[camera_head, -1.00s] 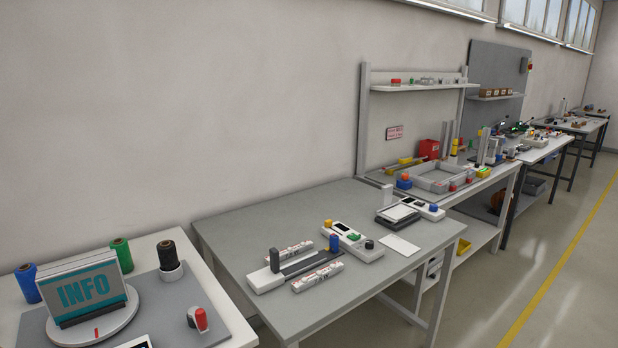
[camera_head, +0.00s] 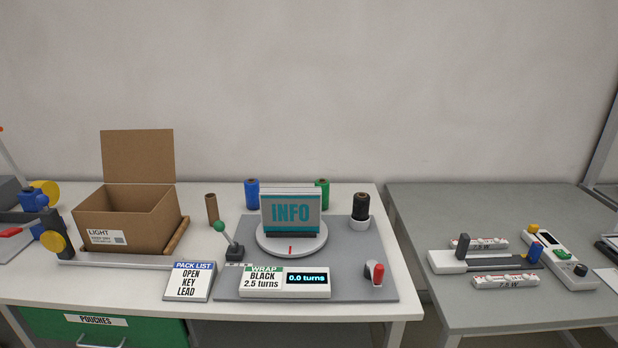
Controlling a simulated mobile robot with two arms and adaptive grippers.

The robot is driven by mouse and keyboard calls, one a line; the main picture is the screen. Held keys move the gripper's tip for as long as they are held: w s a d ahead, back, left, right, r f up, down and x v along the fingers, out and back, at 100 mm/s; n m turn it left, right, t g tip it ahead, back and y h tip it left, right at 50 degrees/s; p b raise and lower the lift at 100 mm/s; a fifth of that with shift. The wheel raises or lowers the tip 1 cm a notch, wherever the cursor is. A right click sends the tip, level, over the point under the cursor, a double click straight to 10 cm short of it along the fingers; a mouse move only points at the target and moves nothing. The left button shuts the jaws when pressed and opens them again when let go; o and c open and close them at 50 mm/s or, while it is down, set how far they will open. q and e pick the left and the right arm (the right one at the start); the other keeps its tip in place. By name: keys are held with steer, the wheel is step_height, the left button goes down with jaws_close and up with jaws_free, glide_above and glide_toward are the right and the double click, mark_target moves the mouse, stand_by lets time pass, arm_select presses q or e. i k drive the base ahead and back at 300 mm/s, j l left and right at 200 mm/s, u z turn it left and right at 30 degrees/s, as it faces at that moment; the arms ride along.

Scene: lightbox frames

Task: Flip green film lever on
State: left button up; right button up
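A lever with a green ball knob (camera_head: 219,226) stands on a small dark base at the left edge of the grey wrapping board (camera_head: 350,284). Its stick tilts to the left. A green film roll (camera_head: 322,192) stands behind the INFO lightbox (camera_head: 290,213), which rests on a round white turntable (camera_head: 270,243). A blue roll (camera_head: 252,194) stands behind on the left, and a black roll (camera_head: 361,207) sits on a white holder to the right. Neither of my grippers shows in the head view.
The wrap display (camera_head: 307,280) reads BLACK 2.5 turns and 0.0 turns. A pack list sign (camera_head: 189,281) stands left of it. A red-capped knob (camera_head: 377,271) is at the board's right. An open cardboard box (camera_head: 127,219) stands left; a grey table (camera_head: 435,207) is right.

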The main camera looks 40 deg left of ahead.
mark_target(219, 225)
steer(key=u, duration=1.75)
steer(key=j+u, duration=0.1)
steer(key=u, duration=0.4)
steer(key=k+j+u, duration=0.1)
steer(key=u, duration=0.35)
